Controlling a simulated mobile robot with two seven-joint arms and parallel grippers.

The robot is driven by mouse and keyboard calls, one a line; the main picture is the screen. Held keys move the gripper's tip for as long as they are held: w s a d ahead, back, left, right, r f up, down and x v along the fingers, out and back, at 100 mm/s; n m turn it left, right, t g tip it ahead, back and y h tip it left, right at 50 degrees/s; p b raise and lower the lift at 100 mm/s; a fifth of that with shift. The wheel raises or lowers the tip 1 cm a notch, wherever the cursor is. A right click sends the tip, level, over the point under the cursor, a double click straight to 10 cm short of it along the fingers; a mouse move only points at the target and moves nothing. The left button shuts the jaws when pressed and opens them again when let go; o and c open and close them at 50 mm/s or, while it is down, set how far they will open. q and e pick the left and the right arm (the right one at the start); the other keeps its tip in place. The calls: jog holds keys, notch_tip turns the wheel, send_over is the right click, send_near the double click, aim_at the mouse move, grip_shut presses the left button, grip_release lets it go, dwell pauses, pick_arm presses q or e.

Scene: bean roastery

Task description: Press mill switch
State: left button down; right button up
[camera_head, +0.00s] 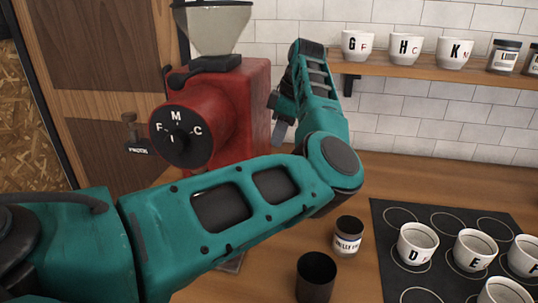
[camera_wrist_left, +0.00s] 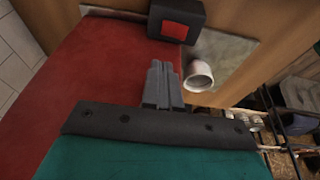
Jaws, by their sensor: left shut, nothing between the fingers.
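In the left wrist view a black box with a red switch face (camera_wrist_left: 175,30) sits by the mill's red side (camera_wrist_left: 95,70). The switch cannot be made out in the head view. My left gripper (camera_head: 279,130) is by the mill's right side, pointing down. In the wrist view its fingers (camera_wrist_left: 158,68) are together and empty, short of the switch, with a visible gap.
A white round-mouthed piece (camera_wrist_left: 199,77) is close to the fingers' right. A dark cup (camera_head: 316,278) and a lidded jar (camera_head: 347,236) stand on the counter. Lettered cups stand on a black mat (camera_head: 385,218) at right. A shelf (camera_head: 430,70) holds more cups and jars.

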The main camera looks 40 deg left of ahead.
pick_arm(q)
jog(key=r, duration=0.1)
jog(key=w+r, duration=0.1)
jog(key=r, duration=0.1)
jog(key=shift+d+r, duration=0.15)
jog(key=shift+d, duration=0.05)
dwell(0.5)
